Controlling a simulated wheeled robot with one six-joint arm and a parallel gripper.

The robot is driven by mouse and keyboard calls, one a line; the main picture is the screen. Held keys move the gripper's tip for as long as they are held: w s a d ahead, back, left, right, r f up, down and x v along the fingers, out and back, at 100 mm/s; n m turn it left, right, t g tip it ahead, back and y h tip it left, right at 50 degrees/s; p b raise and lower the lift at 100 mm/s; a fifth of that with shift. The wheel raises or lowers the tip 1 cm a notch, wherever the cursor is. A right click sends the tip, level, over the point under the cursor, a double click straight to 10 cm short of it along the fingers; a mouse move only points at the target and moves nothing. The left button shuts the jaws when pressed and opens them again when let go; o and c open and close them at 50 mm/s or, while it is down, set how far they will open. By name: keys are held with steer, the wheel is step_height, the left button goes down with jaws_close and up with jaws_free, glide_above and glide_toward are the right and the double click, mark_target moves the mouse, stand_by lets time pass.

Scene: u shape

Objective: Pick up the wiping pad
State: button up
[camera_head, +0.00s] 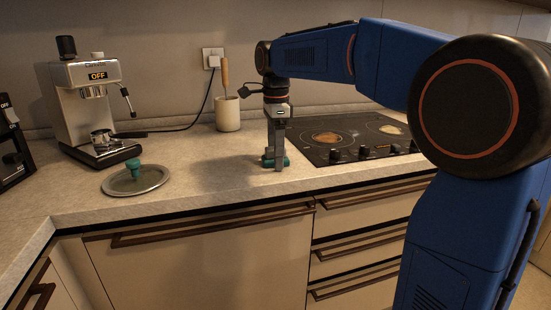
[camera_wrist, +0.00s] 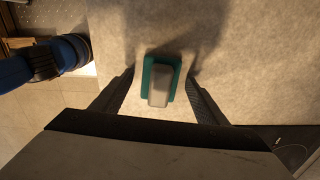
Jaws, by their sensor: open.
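The wiping pad (camera_wrist: 173,62) is a small teal block with a pale grey raised handle (camera_wrist: 160,86). It lies on the counter between my gripper's two spread fingers in the wrist view, with counter showing on both sides of it. In the head view the teal edges of the pad (camera_head: 266,162) show at the foot of my gripper (camera_head: 276,158), left of the hob. My gripper (camera_wrist: 160,97) points down and is open around the pad. In the head view its fingers hide most of the pad.
The black hob (camera_head: 350,136) with knobs is close on the right. A cream utensil pot (camera_head: 228,115) stands behind to the left. A round metal plate with a teal-knobbed item (camera_head: 135,180) and a coffee machine (camera_head: 88,105) are farther left. The counter front edge (camera_head: 200,203) is near.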

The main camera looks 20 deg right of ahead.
steer(key=c, duration=1.2)
steer(key=shift+o, duration=0.2)
step_height(320, 180, up, 10)
steer(key=shift+r, duration=0.1)
